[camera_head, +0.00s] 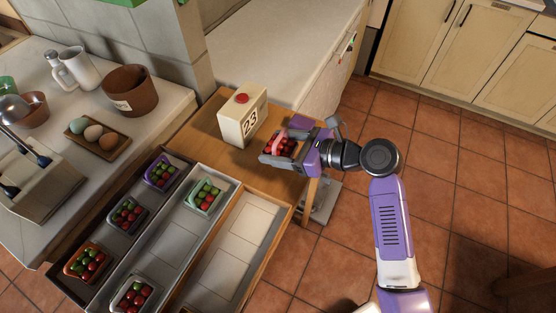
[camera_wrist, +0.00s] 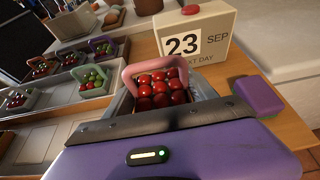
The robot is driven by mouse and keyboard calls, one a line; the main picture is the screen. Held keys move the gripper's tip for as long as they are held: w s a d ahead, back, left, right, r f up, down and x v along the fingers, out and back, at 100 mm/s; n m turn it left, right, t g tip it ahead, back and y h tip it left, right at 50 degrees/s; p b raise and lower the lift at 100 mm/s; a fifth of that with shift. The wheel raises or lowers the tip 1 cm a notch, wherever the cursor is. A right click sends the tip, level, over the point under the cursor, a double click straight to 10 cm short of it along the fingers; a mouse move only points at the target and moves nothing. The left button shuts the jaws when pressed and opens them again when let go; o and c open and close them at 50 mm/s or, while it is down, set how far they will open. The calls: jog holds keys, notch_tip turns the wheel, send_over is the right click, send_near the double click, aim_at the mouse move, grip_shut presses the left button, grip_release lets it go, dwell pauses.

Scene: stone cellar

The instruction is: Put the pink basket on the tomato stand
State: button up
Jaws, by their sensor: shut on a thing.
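The pink basket (camera_head: 277,140) is full of red tomatoes and has a raised pink handle, also clear in the wrist view (camera_wrist: 127,76). My purple gripper (camera_head: 284,144) is shut on it at the right end of the wooden table. The basket looks upright; I cannot tell whether its base touches the table. The gripper body hides its lower part in the wrist view. The tomato stand (camera_head: 225,265) is a stepped rack at the lower left, with pale bare squares in its right row. Several baskets of red or green tomatoes stand in its other rows.
A calendar block (camera_head: 232,125) with a red button stands on the wooden table (camera_head: 197,137), close beside the held basket. A counter (camera_head: 180,100) at left holds a brown pot (camera_head: 130,92) and an egg tray (camera_head: 110,146). Tiled floor is open at right.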

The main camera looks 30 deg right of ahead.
jog(key=shift+f, duration=3)
jog(key=shift+f, duration=0.1)
jog(key=o, duration=1.4)
jog(key=shift+s+d+r, duration=0.1)
jog(key=shift+s+r, duration=0.1)
jog(key=v, duration=1.1)
jog(key=shift+s+d, duration=0.2)
